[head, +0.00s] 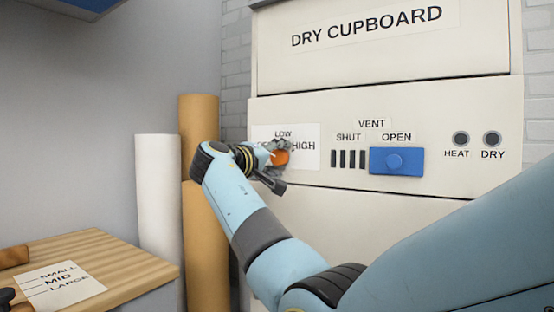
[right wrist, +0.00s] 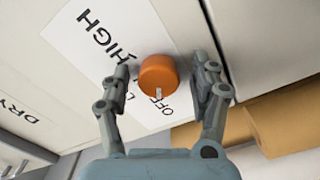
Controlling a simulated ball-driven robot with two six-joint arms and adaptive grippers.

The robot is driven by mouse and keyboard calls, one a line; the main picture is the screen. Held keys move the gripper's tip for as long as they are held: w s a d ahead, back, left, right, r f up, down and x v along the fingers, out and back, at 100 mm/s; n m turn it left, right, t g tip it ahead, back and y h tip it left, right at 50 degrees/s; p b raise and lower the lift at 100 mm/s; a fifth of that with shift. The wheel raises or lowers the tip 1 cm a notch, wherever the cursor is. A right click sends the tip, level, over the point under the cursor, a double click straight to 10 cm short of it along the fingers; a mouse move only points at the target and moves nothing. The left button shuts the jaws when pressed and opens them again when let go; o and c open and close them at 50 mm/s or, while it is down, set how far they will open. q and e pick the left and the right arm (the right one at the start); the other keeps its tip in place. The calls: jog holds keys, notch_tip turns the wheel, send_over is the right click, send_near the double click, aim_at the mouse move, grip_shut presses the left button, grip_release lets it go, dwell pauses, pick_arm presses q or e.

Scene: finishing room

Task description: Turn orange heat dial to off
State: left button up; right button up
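The orange heat dial (head: 281,158) is on a white label on the dry cupboard's front, partly hidden by my right gripper (head: 270,170) in the head view. LOW is above it and HIGH to its right. In the right wrist view, the round dial (right wrist: 158,74) lies between the two separated fingers of my right gripper (right wrist: 167,71), with a visible gap on each side. A small pale mark on the dial is at its lower edge there, on the side near the OFF lettering. My left gripper cannot be made out.
A blue vent slider (head: 397,161) is at the OPEN end, right of the dial. Two dark round HEAT and DRY indicators (head: 476,139) are further right. Tall white (head: 158,200) and tan (head: 198,120) rolls stand left of the cupboard. A wooden table (head: 130,265) is at lower left.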

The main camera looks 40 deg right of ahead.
jog(key=v, duration=0.7)
jog(key=shift+a, duration=0.25)
jog(key=shift+s+f, duration=0.1)
jog(key=shift+s, duration=0.05)
